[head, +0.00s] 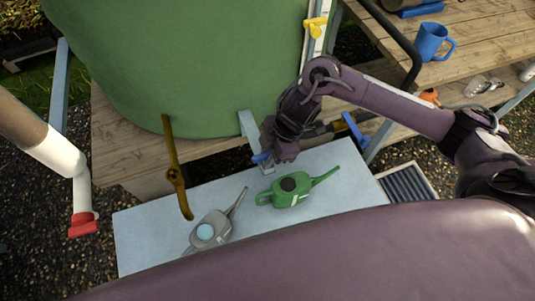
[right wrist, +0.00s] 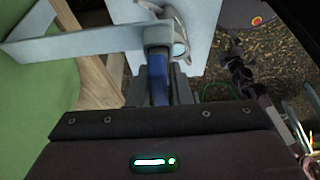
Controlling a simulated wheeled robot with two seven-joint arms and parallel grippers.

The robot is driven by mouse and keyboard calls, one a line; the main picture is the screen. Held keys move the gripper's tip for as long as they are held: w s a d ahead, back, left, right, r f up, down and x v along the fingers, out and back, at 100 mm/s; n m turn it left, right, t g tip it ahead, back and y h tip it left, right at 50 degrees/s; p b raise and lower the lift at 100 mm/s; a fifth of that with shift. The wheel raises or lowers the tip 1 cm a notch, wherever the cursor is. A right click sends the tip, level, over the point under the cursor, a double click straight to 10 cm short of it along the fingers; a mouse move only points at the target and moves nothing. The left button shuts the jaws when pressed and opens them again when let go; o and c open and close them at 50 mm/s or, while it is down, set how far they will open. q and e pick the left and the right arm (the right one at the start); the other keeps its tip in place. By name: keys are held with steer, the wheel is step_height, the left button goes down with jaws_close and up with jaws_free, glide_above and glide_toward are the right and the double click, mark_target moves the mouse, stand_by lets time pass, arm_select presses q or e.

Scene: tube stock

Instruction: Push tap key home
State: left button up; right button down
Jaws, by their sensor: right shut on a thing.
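The blue tap key shows between the fingers of my right gripper in the right wrist view (right wrist: 157,80). Its blue edge also shows beside the gripper in the head view (head: 261,158). My right gripper (head: 277,155) is shut on it, just above the far edge of the pale table. A grey metal tap fitting (right wrist: 158,37) is directly in front of the key in the right wrist view. The fingers and key hide the join, so I cannot tell how deep the key sits. My left gripper is not in view.
A large green tank (head: 190,60) stands behind the pale table (head: 145,225). A green watering can (head: 292,190) and a grey one (head: 210,232) stand on the table. A brown rod (head: 173,160) rises beside them. A blue mug (head: 432,42) is on the wooden bench.

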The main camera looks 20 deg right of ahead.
steer(key=shift+p, duration=0.3)
stand_by(0.7)
steer(key=shift+f, duration=0.4)
stand_by(0.4)
stand_by(0.7)
stand_by(0.7)
steer(key=shift+s+f+p, duration=0.3)
steer(key=shift+p, duration=0.25)
stand_by(1.4)
steer(key=c, duration=1.3)
jaws_free()
steer(key=shift+w, duration=0.1)
steer(key=shift+o, duration=0.2)
steer(key=v, duration=0.8)
steer(key=shift+w+r, duration=0.2)
steer(key=shift+w, duration=0.2)
